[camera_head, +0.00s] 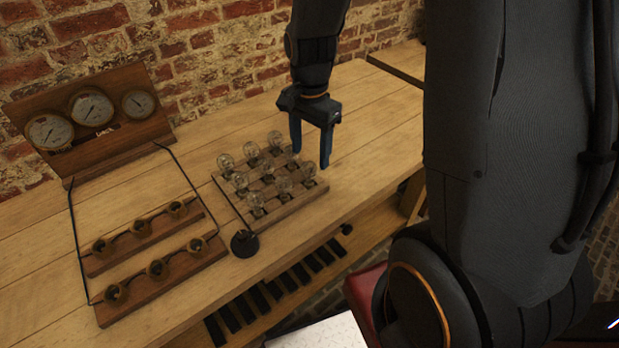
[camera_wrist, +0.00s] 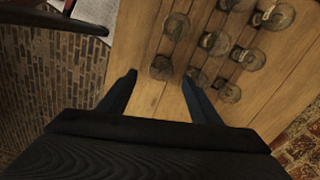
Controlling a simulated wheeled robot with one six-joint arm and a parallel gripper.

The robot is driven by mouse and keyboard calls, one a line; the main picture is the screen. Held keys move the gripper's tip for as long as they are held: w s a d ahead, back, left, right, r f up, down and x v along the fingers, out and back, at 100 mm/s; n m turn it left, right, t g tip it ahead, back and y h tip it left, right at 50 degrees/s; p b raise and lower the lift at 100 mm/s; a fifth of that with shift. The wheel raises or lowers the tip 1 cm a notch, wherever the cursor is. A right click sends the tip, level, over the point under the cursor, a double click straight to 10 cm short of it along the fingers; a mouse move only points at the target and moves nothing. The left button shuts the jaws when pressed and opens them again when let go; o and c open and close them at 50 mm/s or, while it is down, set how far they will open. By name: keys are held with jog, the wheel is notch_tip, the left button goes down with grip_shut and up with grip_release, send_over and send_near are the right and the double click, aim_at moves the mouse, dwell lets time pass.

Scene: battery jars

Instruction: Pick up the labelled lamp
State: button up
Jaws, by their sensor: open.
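Several clear glass lamps (camera_head: 239,180) stand in rows on a slatted wooden rack (camera_head: 229,200) on the workbench. I cannot make out which lamp bears a label. My gripper (camera_head: 311,158) points down at the rack's right end, its two fingers apart and nothing between them. In the wrist view the fingers (camera_wrist: 157,84) are spread. One round lamp or socket (camera_wrist: 161,67) lies just beyond the gap between them, and several others, including a brighter glass lamp (camera_wrist: 273,15), lie to the right.
A wooden gauge panel (camera_head: 118,139) with three dials leans near the brick wall. Wired socket boards (camera_head: 165,258) lie left of the rack. A black round object (camera_head: 244,243) sits at the bench's front edge. The bench right of the rack is clear.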

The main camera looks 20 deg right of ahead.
aim_at(309, 162)
jog(key=shift+a+f+p, duration=0.2)
jog(key=shift+f+p, duration=0.35)
jog(key=shift+f, duration=1.45)
jog(key=shift+c, duration=0.2)
jog(key=c, duration=1.2)
